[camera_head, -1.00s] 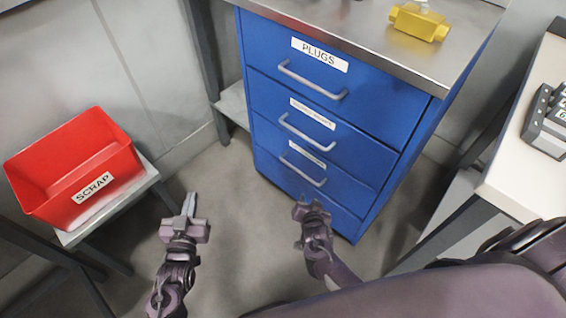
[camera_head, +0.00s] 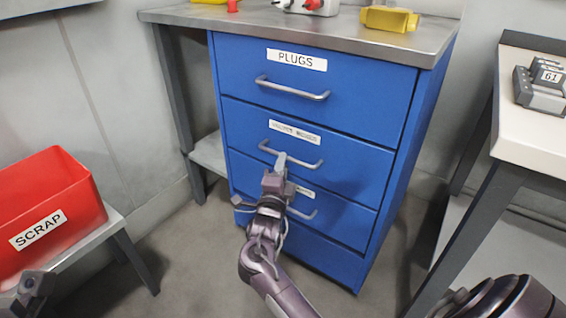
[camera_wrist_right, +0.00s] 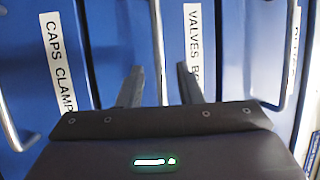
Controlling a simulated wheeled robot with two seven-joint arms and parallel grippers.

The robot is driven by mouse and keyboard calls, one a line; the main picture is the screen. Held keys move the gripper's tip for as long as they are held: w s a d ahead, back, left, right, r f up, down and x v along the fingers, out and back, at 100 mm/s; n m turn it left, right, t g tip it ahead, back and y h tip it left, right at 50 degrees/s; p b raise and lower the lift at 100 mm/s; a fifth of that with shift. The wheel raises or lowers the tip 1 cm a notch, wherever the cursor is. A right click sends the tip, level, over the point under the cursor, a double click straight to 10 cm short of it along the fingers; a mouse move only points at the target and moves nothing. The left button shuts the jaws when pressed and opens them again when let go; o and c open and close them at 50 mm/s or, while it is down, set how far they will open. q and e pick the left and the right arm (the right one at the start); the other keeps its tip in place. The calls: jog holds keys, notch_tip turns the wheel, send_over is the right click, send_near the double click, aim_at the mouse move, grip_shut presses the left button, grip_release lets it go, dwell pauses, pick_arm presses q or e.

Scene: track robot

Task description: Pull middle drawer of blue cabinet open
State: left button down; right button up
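The blue cabinet (camera_head: 330,120) stands ahead with its drawers looking closed. The middle drawer (camera_head: 345,155) has a white label, read as "VALVES B…" in the wrist view (camera_wrist_right: 194,45), and a grey bar handle (camera_head: 308,164). My right gripper (camera_head: 281,162) is at this handle. In the right wrist view its two fingers (camera_wrist_right: 159,85) are apart, with the handle bar (camera_wrist_right: 158,45) running between them; I see no clear grip on it. My left gripper (camera_head: 32,288) is at the lower left edge, partly cut off, its fingers unclear.
The top drawer, PLUGS, has its own handle (camera_head: 292,90); the lower CAPS CLAMP drawer's handle (camera_head: 303,214) is partly behind my right gripper. A red SCRAP bin (camera_head: 50,200) stands left on a low stand. A white table (camera_head: 535,130) is at right. Yellow part (camera_head: 390,18) lies on top.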

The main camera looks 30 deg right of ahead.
jog(key=shift+b+x, duration=0.4)
jog(key=shift+x, duration=1.65)
grip_shut()
